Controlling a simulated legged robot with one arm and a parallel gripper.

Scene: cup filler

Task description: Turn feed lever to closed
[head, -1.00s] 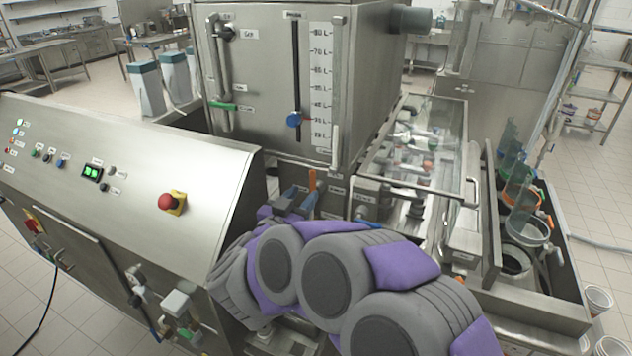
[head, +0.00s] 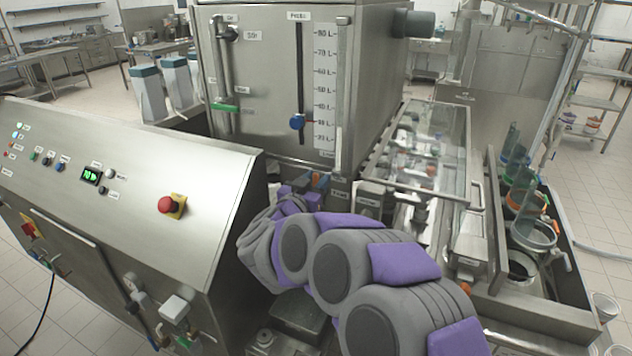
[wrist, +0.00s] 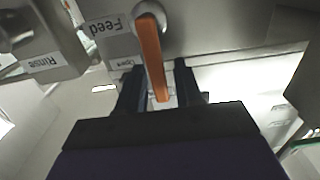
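That view shows the labels upside down, with a small "Open" label (wrist: 126,63) near the lever. My gripper (wrist: 160,75) is open. Its two dark fingers stand on either side of the lever's free end, with gaps visible on both sides. In the head view only a small orange bit of the lever (head: 317,180) shows under the tank, just past my gripper (head: 300,186), which my arm partly hides.
A steel tank (head: 270,90) with a level scale stands above the lever. The control panel (head: 130,160) with a red stop button (head: 168,205) is at left. A glass-covered conveyor (head: 425,150) lies at right. A "Rinse" fitting (wrist: 45,50) sits beside the feed lever.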

